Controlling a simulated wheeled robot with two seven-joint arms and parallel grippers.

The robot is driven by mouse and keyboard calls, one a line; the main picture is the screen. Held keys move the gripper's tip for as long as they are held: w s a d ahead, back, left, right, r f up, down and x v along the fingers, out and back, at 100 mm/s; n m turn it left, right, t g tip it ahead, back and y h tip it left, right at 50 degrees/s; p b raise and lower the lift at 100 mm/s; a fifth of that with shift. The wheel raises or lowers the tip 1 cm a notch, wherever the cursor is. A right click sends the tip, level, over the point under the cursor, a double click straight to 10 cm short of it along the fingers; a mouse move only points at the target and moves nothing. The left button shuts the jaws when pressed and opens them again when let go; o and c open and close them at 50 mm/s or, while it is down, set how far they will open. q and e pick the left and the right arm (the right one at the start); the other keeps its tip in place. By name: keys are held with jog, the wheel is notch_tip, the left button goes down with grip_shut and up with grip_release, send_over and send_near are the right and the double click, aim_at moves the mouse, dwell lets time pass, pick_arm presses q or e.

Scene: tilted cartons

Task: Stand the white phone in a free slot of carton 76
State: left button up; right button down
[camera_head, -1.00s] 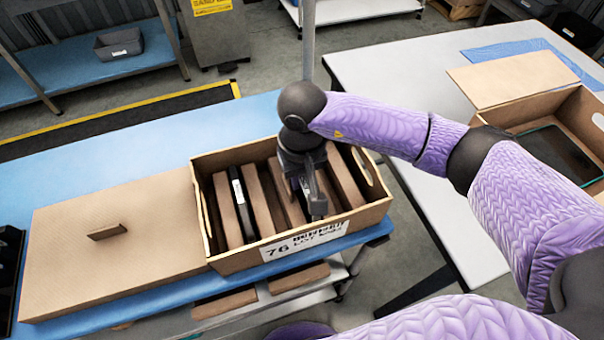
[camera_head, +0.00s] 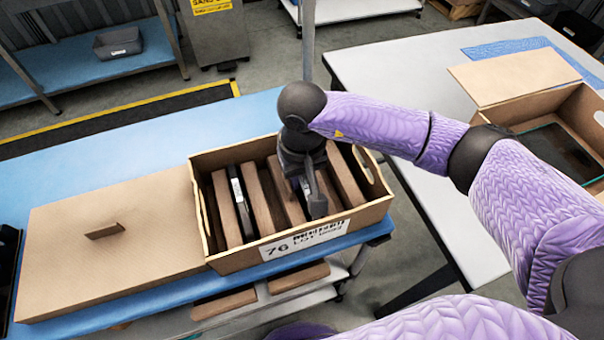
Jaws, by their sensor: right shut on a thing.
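Carton 76 (camera_head: 222,262) stands open on the blue bench, with its printed label facing me. Brown dividers (camera_head: 344,180) split it into slots. My right gripper (camera_head: 308,196) reaches down into the right half of the carton, between two dividers. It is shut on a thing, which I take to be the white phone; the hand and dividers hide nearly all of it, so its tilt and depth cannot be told. A dark device with a white label (camera_head: 240,203) stands in a slot on the left side. My left gripper is not in view.
A brown lid (camera_head: 110,250) with a small tab lies left of the carton. A second open carton (camera_head: 585,115) holding a dark flat thing stands on the white table (camera_head: 400,80) at right. The blue bench behind carton 76 is clear.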

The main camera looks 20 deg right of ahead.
jog(key=c, duration=0.5)
grip_release()
notch_tip(320, 180, up, 9)
jog(key=shift+r+p, duration=0.1)
jog(key=shift+p, duration=0.95)
jog(key=shift+r, duration=0.4)
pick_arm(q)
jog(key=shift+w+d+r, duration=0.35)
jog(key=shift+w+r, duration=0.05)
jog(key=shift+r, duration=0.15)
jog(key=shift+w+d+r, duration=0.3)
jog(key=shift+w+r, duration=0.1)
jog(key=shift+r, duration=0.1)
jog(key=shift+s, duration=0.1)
pick_arm(e)
jog(key=shift+r, duration=0.1)
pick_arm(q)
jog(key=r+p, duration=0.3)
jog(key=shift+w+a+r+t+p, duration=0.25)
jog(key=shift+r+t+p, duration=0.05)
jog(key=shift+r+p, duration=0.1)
pick_arm(e)
notch_tip(320, 180, up, 7)
